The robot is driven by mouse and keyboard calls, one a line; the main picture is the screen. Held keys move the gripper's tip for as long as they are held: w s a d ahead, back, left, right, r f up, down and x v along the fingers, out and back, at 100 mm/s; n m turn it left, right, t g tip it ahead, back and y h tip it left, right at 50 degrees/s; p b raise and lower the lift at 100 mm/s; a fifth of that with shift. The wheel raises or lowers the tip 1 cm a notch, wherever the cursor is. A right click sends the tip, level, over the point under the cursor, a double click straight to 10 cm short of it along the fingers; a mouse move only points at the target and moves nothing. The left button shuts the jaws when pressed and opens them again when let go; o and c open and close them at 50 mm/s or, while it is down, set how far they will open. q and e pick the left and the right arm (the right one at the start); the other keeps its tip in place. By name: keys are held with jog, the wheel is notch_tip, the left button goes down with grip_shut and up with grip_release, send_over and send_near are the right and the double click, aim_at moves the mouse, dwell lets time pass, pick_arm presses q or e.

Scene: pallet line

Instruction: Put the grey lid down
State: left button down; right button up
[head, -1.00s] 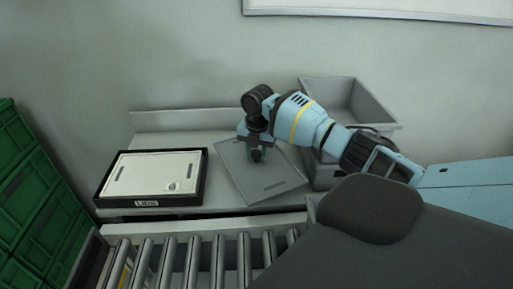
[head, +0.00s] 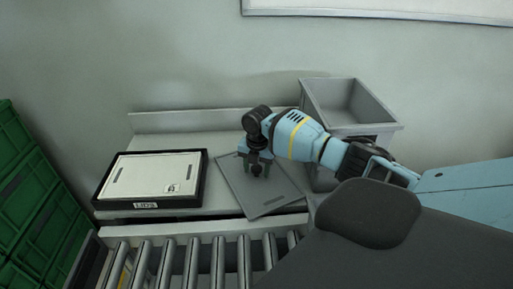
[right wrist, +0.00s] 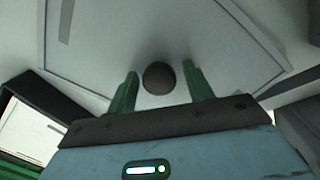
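The grey lid (head: 276,197) lies flat, turned at an angle, on the bench to the right of the black-framed tray; its near corner reaches the bench's front edge. It fills much of the right wrist view (right wrist: 110,50). Its dark round knob (right wrist: 158,78) stands between the fingers of my right gripper (right wrist: 160,88). The green fingers are open, with a visible gap on both sides of the knob. In the head view my right gripper (head: 257,169) is low over the lid's middle. My left gripper is not in view.
The black tray (head: 150,203) marked "LIDS" holds a white lid (head: 152,175) on the bench's left. A grey bin (head: 370,128) stands behind my right arm. Roller conveyor (head: 193,262) runs in front. Green crates (head: 25,190) are stacked at left.

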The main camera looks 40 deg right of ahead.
aim_at(257, 169)
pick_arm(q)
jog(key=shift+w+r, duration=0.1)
pick_arm(e)
jog(key=shift+r, duration=0.15)
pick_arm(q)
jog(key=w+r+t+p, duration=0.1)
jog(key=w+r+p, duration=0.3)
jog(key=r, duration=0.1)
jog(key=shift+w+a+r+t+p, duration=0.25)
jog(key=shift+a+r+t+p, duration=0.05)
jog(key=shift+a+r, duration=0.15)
pick_arm(e)
jog(key=r, duration=1.2)
jog(key=shift+s+a, duration=0.1)
jog(key=shift+s, duration=0.2)
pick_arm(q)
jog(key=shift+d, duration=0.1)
